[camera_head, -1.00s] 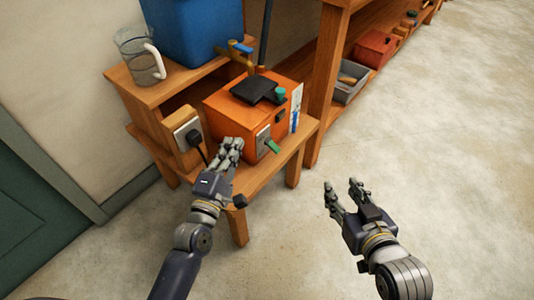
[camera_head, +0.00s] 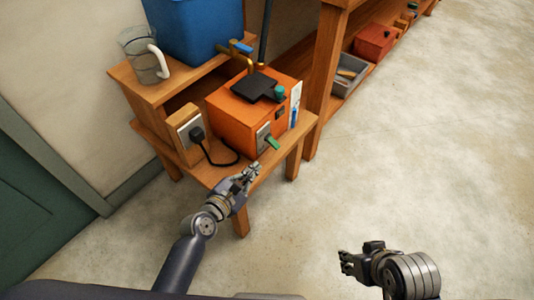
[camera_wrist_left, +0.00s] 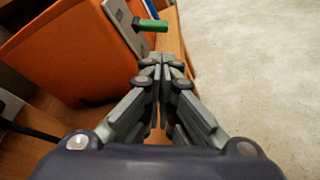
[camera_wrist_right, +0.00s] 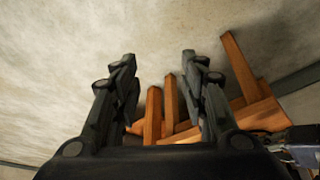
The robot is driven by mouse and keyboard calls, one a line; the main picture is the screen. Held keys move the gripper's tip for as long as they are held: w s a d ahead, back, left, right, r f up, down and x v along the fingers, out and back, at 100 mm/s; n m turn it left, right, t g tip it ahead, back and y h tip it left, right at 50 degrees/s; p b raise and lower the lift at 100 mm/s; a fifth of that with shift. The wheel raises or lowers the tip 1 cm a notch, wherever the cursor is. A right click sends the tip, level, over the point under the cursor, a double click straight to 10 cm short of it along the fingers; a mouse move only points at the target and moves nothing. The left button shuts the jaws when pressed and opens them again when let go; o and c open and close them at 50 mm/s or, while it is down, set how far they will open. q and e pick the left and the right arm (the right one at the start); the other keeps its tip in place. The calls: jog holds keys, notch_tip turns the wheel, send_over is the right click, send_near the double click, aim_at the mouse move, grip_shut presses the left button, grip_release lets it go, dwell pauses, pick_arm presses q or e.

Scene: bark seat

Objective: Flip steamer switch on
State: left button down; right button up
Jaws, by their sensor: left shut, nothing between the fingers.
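The steamer is an orange box (camera_head: 235,125) on a small wooden stand. Its green switch lever (camera_head: 272,143) sticks out from a grey plate (camera_head: 262,137) on the box's front face. The lever also shows at the top of the left wrist view (camera_wrist_left: 153,25), with the orange box (camera_wrist_left: 60,50) to its left. My left gripper (camera_head: 254,169) is shut and empty, just in front of the box and below the lever, apart from it. In the left wrist view its fingertips (camera_wrist_left: 160,60) meet below the lever. My right gripper (camera_wrist_right: 158,65) is open and empty, away from the stand.
A black plug and cord (camera_head: 199,140) lie left of the box. A glass jug (camera_head: 143,57) and a blue container (camera_head: 195,30) stand on the raised shelf behind. A brass tap (camera_head: 240,55) is above the box. Shelving (camera_head: 323,75) stands to the right. The floor at right is clear.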

aim_at(273, 143)
pick_arm(q)
jog(key=b+x, duration=0.1)
jog(key=x, duration=0.4)
jog(key=shift+w+b, duration=0.1)
jog(key=shift+b, duration=0.3)
jog(key=b+x, duration=0.1)
jog(key=x, duration=0.3)
jog(key=shift+f, duration=0.1)
jog(key=shift+w+d+b, duration=0.2)
jog(key=shift+w+b, duration=0.1)
jog(key=shift+w, duration=0.05)
pick_arm(e)
jog(key=w+a+r+t+y, duration=0.1)
jog(key=w+a+r+t, duration=0.1)
jog(key=w+r+t, duration=0.2)
jog(key=w+a+r+t+y, duration=0.1)
jog(key=w+a+r+t, duration=0.2)
jog(key=w, duration=0.7)
jog(key=shift+r+n+t, duration=0.3)
jog(key=shift+r+t, duration=0.8)
jog(key=shift+r, duration=0.35)
jog(key=shift+f, duration=0.15)
